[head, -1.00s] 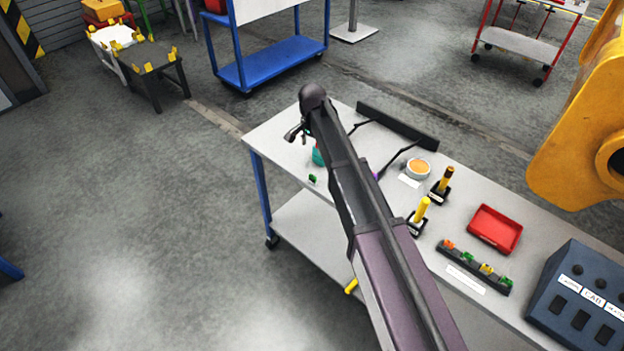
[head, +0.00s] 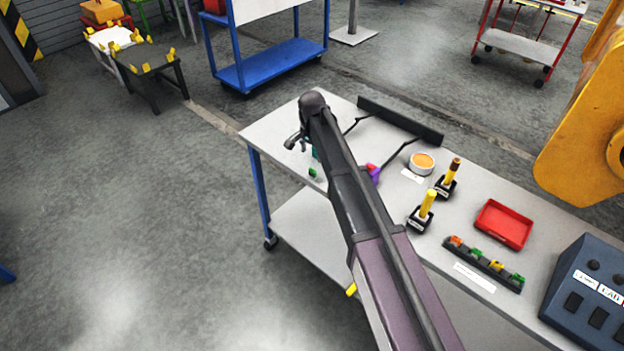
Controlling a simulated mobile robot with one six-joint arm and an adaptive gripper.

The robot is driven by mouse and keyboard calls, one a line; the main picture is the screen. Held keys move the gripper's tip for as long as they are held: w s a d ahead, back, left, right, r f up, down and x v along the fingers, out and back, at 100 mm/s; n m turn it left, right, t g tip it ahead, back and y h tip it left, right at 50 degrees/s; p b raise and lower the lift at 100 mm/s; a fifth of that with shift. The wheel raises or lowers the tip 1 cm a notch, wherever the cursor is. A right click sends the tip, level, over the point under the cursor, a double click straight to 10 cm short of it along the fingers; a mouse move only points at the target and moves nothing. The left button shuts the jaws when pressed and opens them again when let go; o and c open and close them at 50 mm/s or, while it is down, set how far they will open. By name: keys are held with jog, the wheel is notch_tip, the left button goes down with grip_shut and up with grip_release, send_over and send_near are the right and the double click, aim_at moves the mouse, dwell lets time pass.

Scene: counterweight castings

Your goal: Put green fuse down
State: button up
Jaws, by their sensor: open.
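A small green fuse (head: 312,173) is on the grey tabletop near its left front edge, below and right of my gripper in the picture. My gripper (head: 291,143) hangs at the end of my dark arm over the left end of the table. Its jaws are open, and I see nothing held between them. More fuses, orange, green and yellow, sit in a black strip (head: 459,255) at the front right of the table, with a white label in front of it.
My arm crosses the table (head: 257,133) and partly hides a teal and a purple object (head: 374,174). An orange-topped round pot (head: 422,163), two yellow-handled tools in black stands (head: 427,205), a red tray (head: 503,224) and a blue control box (head: 585,290) stand to the right.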

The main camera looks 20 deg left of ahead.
aim_at(313, 170)
jog(key=shift+f+b, duration=0.9)
jog(key=shift+f, duration=0.3)
jog(key=shift+f, duration=0.1)
jog(key=shift+s+d+f+b, duration=0.1)
jog(key=shift+f+b, duration=1.15)
jog(key=shift+b, duration=0.05)
jog(key=shift+s+d+f+b, duration=0.1)
jog(key=shift+f+b, duration=1.15)
jog(key=shift+b, duration=0.05)
jog(key=c, duration=1.1)
jog(key=shift+r, duration=0.2)
notch_tip(313, 170, up, 4)
jog(key=p, duration=0.3)
jog(key=shift+f+p, duration=0.25)
jog(key=shift+p, duration=0.15)
jog(key=s+d, duration=0.2)
jog(key=s, duration=0.2)
jog(key=s+d, duration=0.3)
jog(key=s, duration=0.2)
jog(key=s+d+r+p, duration=0.1)
jog(key=s+d, duration=0.2)
jog(key=s, duration=0.1)
jog(key=shift+s+d+r, duration=0.1)
jog(key=shift+s+d, duration=0.15)
